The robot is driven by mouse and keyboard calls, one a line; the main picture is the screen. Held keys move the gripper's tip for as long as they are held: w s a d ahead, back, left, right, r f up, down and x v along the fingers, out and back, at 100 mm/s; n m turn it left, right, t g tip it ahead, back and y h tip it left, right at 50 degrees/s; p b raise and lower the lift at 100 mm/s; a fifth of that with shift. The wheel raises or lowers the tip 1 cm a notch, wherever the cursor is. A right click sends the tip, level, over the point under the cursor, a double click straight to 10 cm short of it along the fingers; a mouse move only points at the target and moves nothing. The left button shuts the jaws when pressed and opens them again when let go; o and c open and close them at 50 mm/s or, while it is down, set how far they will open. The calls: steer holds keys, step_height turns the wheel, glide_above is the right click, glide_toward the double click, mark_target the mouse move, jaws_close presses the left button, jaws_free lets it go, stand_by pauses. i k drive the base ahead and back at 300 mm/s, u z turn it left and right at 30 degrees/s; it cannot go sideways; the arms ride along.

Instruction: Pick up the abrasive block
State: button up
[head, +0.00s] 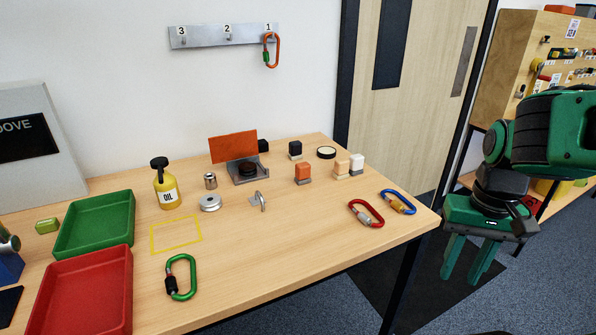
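I cannot tell for sure which one is the abrasive block. My gripper (467,277) hangs beyond the table's right edge, over the floor. Its two green fingers point down, apart, with nothing between them. It touches none of the blocks.
The table (300,245) has clear room at its front middle. A red carabiner (353,209) and a blue one (385,202) lie near the right edge. A yellow oil bottle (167,190), a green tray (97,226) and a red tray (85,295) are left.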

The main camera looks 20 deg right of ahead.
mark_target(303, 170)
steer(key=i, duration=0.85)
